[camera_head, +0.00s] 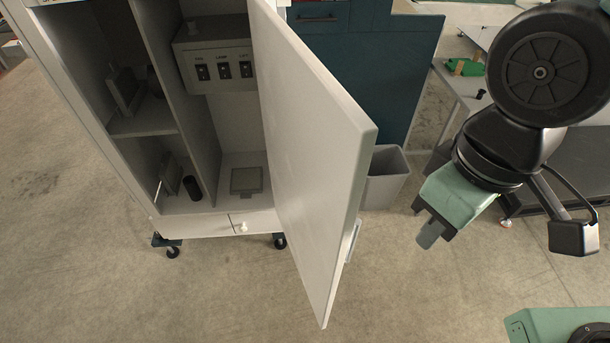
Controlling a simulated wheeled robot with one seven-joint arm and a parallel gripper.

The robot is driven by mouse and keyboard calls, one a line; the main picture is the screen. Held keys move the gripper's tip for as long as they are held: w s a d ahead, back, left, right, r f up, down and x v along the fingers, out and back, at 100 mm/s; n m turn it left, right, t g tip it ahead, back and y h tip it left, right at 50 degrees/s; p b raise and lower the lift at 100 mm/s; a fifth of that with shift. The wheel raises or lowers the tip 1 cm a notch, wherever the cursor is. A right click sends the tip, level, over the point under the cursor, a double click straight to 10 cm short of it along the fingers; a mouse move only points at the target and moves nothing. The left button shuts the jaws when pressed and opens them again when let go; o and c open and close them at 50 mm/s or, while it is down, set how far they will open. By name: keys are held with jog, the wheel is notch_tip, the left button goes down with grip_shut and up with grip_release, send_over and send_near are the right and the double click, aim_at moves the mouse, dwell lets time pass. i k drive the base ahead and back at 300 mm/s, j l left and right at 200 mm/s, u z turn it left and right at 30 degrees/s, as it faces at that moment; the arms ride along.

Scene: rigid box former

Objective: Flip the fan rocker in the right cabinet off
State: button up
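A grey switch box (208,52) is fixed high inside the right compartment of the white cabinet (203,226). Its front carries three dark rockers in a row under small labels. The left one, under a label that seems to read FAN, is the fan rocker (203,73); its position is too small to tell. The right cabinet door (315,150) stands wide open toward me. My gripper (430,236) is on the right of the picture, beyond the door's outer side, apart from the cabinet and touching nothing. Its fingers show as one block, so their opening is unclear.
The open door stands between my gripper and the switch box. The lamp rocker (224,71) and lift rocker (246,69) sit beside the fan rocker. A grey bin (385,180) stands behind the door. Floor in front is clear.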

aim_at(203, 74)
jog(key=i+l, duration=0.1)
jog(key=l, duration=0.35)
jog(key=i+l+u, duration=0.1)
jog(key=l, duration=0.35)
jog(key=i+l, duration=0.1)
jog(key=l, duration=0.35)
jog(key=i+l+u, duration=0.1)
jog(key=l, duration=0.35)
jog(key=l+u, duration=0.15)
jog(key=u, duration=1.4)
jog(key=k+j+z, duration=0.15)
jog(key=j, duration=0.2)
jog(key=k+j+z, duration=0.15)
jog(key=j, duration=0.2)
jog(key=k+j+z, duration=0.15)
jog(key=j, duration=0.2)
jog(key=i+j, duration=0.2)
jog(key=j, duration=0.15)
jog(key=i+j+z, duration=0.1)
jog(key=j, duration=0.25)
jog(key=i+j, duration=0.5)
jog(key=j, duration=0.25)
jog(key=i+j+z, duration=0.1)
jog(key=j, duration=0.25)
jog(key=i+j, duration=0.1)
jog(key=i, duration=0.45)
jog(key=z, duration=0.05)
